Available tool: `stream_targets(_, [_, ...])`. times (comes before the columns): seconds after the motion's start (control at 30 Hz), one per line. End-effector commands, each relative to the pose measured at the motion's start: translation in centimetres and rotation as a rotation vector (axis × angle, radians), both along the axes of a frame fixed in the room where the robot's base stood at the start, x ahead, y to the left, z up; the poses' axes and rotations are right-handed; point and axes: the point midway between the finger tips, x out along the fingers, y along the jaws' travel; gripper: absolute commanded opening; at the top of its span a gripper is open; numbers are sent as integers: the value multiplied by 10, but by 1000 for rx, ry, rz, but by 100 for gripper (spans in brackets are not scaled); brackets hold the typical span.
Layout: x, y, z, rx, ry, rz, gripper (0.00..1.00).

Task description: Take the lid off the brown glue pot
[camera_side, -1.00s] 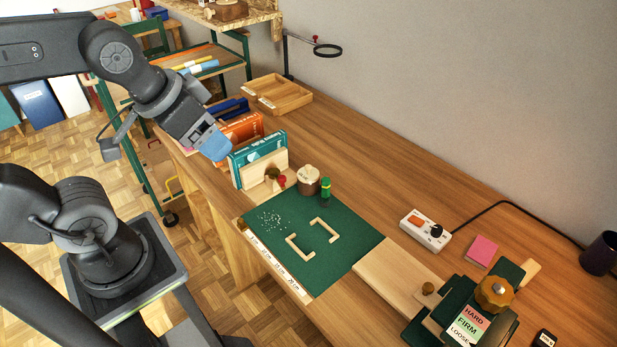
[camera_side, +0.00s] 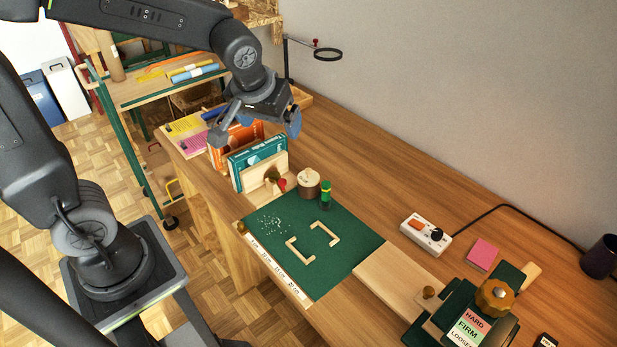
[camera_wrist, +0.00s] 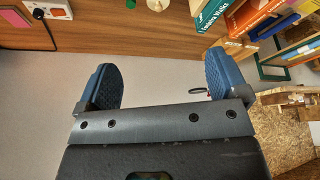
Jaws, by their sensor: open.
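The brown glue pot (camera_side: 307,191) stands at the back edge of the green cutting mat, with its pale lid (camera_side: 309,175) on top and a small dark knob on the lid. In the wrist view only part of the pale lid (camera_wrist: 157,4) shows at the top edge. My gripper (camera_side: 256,124) is open and empty, well above the bench and behind the pot, over the row of books. Its two blue fingers are spread wide in the wrist view (camera_wrist: 165,82).
A green-capped bottle (camera_side: 326,194) stands right beside the pot. Teal and orange books (camera_side: 258,152) in a wooden holder stand to its left. The green mat (camera_side: 335,262) carries two pale corner pieces. A magnifier (camera_side: 327,54) rises behind. Bench to the pot's right is clear.

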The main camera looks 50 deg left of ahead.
Motion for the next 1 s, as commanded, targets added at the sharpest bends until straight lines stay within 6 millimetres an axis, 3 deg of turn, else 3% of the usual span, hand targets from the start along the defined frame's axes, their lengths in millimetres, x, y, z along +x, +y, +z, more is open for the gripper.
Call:
stream_targets(0.1, [38, 6, -32, 1, 18, 108, 92])
stream_targets(0.33, [88, 12, -91, -3, 16, 273, 92])
stream_targets(0.67, [107, 19, -130, -6, 13, 335, 92])
stream_targets(1.0, [123, 36, -185, -7, 11, 333, 92])
